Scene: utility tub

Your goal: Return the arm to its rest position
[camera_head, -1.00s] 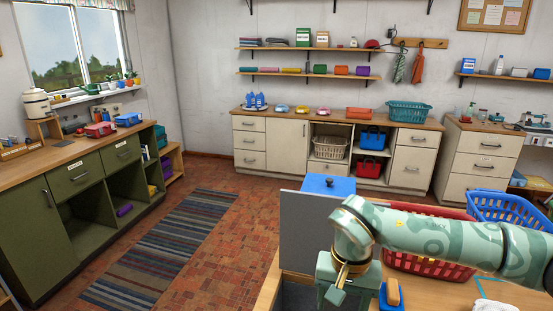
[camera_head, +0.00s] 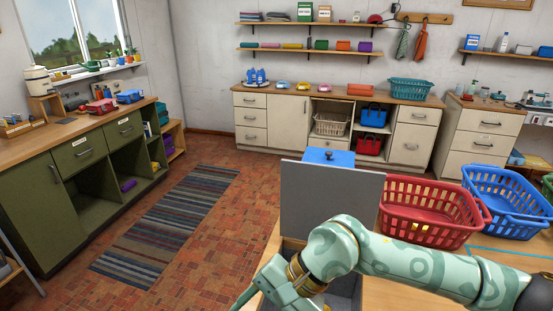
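My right arm comes in from the right, patterned in pale green. Its gripper (camera_head: 262,296) is low in the view, at the near left of an open grey tub. The fingers are partly cut off by the bottom edge, so whether they are open or shut is unclear. The tub's grey upright panel (camera_head: 330,198) stands behind my forearm. Part of its inside (camera_head: 343,297) shows below the arm. My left gripper is not in view.
A red basket (camera_head: 425,212) with something yellow inside and a blue basket (camera_head: 507,203) stand right of the panel on the wooden table (camera_head: 400,293). A blue object (camera_head: 328,157) shows behind the panel. The floor around the striped rug (camera_head: 165,225) is clear.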

